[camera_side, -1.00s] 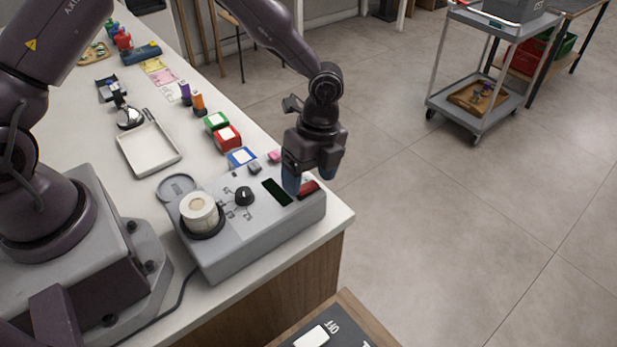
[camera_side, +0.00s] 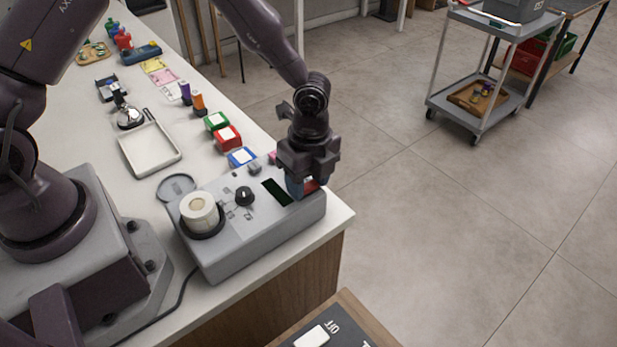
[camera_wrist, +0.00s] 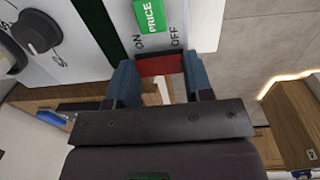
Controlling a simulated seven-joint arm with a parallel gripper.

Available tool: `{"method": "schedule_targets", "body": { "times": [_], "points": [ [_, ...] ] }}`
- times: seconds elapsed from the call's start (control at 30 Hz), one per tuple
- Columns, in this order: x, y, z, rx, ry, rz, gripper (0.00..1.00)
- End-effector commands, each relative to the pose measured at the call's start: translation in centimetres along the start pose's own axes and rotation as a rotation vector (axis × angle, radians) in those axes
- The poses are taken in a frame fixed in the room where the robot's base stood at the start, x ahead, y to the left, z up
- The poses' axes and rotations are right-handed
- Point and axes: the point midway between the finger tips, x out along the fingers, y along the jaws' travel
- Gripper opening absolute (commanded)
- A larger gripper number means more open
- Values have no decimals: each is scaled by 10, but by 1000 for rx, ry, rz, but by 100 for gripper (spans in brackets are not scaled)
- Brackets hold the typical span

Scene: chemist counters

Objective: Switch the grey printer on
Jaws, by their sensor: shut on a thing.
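The grey printer (camera_side: 262,232) sits at the near corner of the white counter. In the wrist view its grey-white top (camera_wrist: 75,12) carries ON and OFF lettering beside a red switch (camera_wrist: 160,65). The red switch also shows in the side view (camera_side: 312,186), partly hidden by my fingers. My gripper (camera_side: 302,189) is low over the printer's right end. In the wrist view my gripper (camera_wrist: 160,72) has one blue finger on each side of the red switch, shut on it. I cannot tell which position the switch is in.
The printer top also holds a dark display (camera_side: 276,192), a black knob (camera_side: 243,196) and a white label roll (camera_side: 199,208). A green PRICE piece (camera_wrist: 150,15) lies beyond the lettering. Small coloured boxes (camera_side: 227,137) and a white tray (camera_side: 150,148) stand behind.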

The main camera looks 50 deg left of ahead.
Motion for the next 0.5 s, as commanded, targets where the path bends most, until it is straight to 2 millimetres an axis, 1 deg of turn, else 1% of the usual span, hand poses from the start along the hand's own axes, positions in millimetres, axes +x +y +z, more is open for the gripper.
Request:
{"method": "schedule_targets", "body": {
  "times": [0.1, 0.2, 0.5],
  "points": [
    [0, 2, 0, 5, -4, -74, 23],
    [0, 2, 0, 3, 0, -109, 23],
    [0, 2, 0, 1, 4, -120, 23]
  ]
}}
